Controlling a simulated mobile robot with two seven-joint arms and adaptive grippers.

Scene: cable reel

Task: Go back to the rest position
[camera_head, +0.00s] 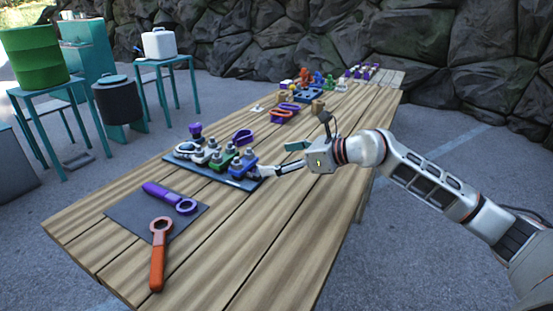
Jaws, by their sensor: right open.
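My right gripper (275,159) reaches in from the right over the wooden table (214,243). Its fingers are apart, and I see nothing held between them. The lower finger points at a blue block (242,165) at the right end of a dark tray (217,174); I cannot tell whether they touch. Green (221,160) and grey-white pieces (204,152) stand left of the blue one on that tray. My left gripper is not in view.
A purple wrench (168,197) lies on a dark mat (130,213); an orange wrench (158,255) lies partly off it. Purple and orange parts (285,113) and coloured pieces (306,80) are farther back. A green barrel (34,56) stands left. The table's near right is clear.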

